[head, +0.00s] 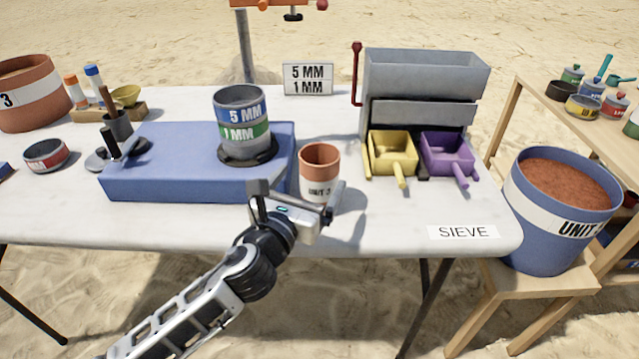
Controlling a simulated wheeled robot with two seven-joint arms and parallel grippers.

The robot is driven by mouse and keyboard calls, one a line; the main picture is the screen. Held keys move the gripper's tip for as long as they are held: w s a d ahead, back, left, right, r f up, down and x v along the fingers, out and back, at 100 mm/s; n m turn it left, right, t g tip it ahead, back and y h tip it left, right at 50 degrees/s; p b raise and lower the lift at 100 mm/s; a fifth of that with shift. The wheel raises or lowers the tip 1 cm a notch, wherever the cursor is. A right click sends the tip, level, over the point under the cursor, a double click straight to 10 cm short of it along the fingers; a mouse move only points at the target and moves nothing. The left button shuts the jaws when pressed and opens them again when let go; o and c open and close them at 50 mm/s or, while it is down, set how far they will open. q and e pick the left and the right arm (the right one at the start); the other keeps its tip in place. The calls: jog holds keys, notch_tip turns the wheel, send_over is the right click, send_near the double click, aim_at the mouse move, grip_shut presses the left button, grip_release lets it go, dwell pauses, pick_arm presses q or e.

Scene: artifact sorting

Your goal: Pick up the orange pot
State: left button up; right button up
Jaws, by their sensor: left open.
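The orange pot (319,164) is a small terracotta cup with a white label band, upright on the white table near its front middle. My left gripper (296,192) comes in from the lower left and is open. Its fingers are just in front of the pot and hide part of its lower side and label. From this view I cannot tell whether a finger touches the pot. My right gripper is not in view.
A blue block (160,185) with stacked sieves (243,125) stands left of the pot. A grey sieve machine (420,85) with yellow (392,155) and purple (447,152) trays stands right.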

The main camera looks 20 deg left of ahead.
aim_at(320, 151)
pick_arm(q)
jog(key=w, duration=0.3)
jog(key=w+d, duration=0.1)
jog(key=w, duration=0.1)
jog(key=shift+r, duration=0.15)
jog(key=shift+s+a, duration=0.1)
jog(key=c, duration=1.2)
jog(key=shift+c, duration=0.2)
jog(key=shift+r, duration=0.6)
notch_tip(320, 151, up, 2)
jog(key=shift+r+p, duration=0.25)
jog(key=shift+p, duration=0.55)
jog(key=s+d+r+p, duration=0.2)
jog(key=s+r, duration=0.7)
jog(key=s, duration=0.5)
jog(key=shift+r+p, duration=0.2)
jog(key=shift+p, duration=0.45)
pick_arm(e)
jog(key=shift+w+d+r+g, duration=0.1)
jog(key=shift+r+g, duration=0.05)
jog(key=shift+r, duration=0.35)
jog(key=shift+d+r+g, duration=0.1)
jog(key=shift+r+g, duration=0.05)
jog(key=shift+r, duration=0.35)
